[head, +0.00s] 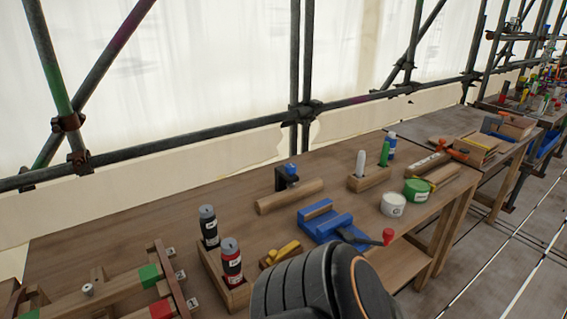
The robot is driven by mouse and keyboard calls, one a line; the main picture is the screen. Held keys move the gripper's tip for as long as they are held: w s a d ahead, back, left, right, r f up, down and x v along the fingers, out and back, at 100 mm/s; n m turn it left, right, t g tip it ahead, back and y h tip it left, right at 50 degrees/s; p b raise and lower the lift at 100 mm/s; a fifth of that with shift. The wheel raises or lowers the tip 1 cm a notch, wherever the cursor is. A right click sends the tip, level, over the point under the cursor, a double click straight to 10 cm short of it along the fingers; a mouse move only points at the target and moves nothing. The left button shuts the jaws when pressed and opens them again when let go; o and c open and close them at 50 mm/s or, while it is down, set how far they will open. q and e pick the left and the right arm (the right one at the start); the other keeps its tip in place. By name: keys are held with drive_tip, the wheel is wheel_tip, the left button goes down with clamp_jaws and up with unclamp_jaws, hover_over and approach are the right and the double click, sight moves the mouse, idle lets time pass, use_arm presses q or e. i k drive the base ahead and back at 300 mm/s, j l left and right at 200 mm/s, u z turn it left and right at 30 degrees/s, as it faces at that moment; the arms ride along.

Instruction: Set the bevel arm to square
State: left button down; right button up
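I cannot clearly make out a bevel arm. A wooden fixture (118,291) at the lower left of the workbench has crossed wooden bars, green and red blocks and a small pale knob (88,289). I cannot tell whether one of its bars is the bevel arm, and the picture's edges cut it off. A dark, rounded part of my own arm with an orange ring covers the bottom middle. Neither gripper's fingers show.
The wooden workbench (150,222) holds a two-bottle wooden rack (213,270), a blue vise (322,222), a wooden roller (290,196), a white tub (393,204) and a green tub (416,190). Scaffold poles (230,130) stand behind. The bench's back left is clear.

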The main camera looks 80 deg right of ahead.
sight(274, 256)
drive_tip(key=z, duration=2.55)
drive_tip(key=l, duration=0.15)
drive_tip(key=u, duration=0.05)
